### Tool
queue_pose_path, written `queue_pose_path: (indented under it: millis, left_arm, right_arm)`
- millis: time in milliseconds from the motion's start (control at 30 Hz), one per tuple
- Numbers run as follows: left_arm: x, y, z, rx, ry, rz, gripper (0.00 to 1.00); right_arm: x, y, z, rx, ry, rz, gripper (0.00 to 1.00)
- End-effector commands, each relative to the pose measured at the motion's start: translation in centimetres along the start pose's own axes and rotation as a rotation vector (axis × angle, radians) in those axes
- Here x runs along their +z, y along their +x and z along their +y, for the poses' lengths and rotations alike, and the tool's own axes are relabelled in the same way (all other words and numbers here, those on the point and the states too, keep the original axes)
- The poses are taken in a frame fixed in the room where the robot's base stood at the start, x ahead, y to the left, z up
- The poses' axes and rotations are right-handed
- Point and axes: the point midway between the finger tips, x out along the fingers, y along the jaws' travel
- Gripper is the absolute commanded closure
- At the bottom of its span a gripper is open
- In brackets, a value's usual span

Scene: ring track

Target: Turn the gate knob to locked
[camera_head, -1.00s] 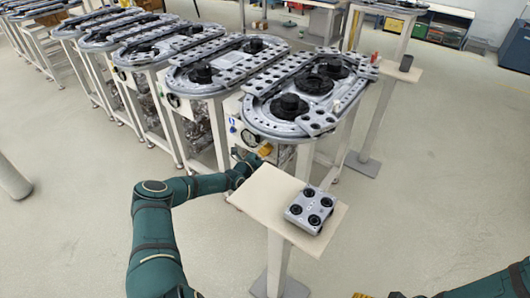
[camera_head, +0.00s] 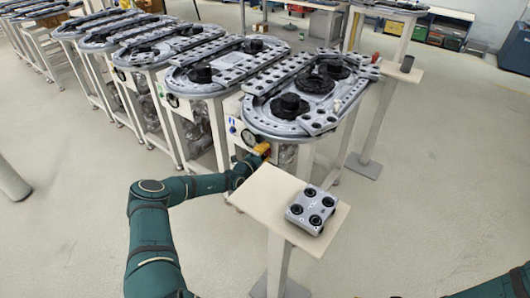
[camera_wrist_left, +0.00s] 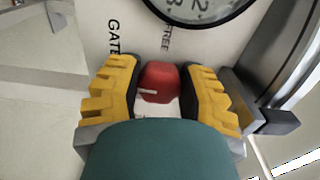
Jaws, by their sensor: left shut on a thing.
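The red gate knob (camera_wrist_left: 161,82) sits on a pale panel in the left wrist view, with a white pointer line towards the left. "GATE" is printed at its left and "FREE" above it; another label below is mostly hidden. My left gripper (camera_wrist_left: 162,88) has its yellow fingers on both sides of the knob and is shut on it. In the head view this gripper (camera_head: 262,149) is at the front panel of the nearest ring track (camera_head: 300,97), and the knob cannot be made out there. My right gripper is out of view; only part of its arm shows at bottom right.
A round gauge (camera_wrist_left: 200,8) is close above the knob, and a metal post stands to the right. A small pale table (camera_head: 262,190) holding a grey block with black discs (camera_head: 311,209) stands just right of my left forearm. More ring tracks stand to the left.

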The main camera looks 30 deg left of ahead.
Motion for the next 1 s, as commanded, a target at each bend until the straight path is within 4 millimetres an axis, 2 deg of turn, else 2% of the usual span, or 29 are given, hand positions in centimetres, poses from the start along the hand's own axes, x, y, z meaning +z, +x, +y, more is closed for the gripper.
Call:
queue_pose_path:
  millis: [367, 400, 433, 767, 867, 1000]
  left_arm:
    - [0.0, 0.1, -0.3, -0.005, -0.004, 0.000, 0.96]
    - [0.0, 0.1, -0.3, -0.005, -0.004, 0.000, 0.47]
    - [-0.1, 0.1, -0.3, -0.005, -0.004, 0.000, 0.44]
    - [0.0, -0.1, -0.1, -0.002, -0.004, 0.000, 0.44]
    - [0.1, -0.8, 0.0, -0.001, -0.004, -0.001, 0.44]
    - [0.1, -2.8, -0.1, 0.000, -0.005, -0.001, 0.44]
  right_arm:
    - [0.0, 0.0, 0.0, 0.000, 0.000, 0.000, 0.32]
    - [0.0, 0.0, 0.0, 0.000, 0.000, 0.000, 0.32]
    - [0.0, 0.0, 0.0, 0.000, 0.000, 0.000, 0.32]
    - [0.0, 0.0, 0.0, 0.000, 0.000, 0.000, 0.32]
    - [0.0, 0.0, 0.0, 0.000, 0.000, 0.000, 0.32]
    - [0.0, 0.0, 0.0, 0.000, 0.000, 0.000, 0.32]
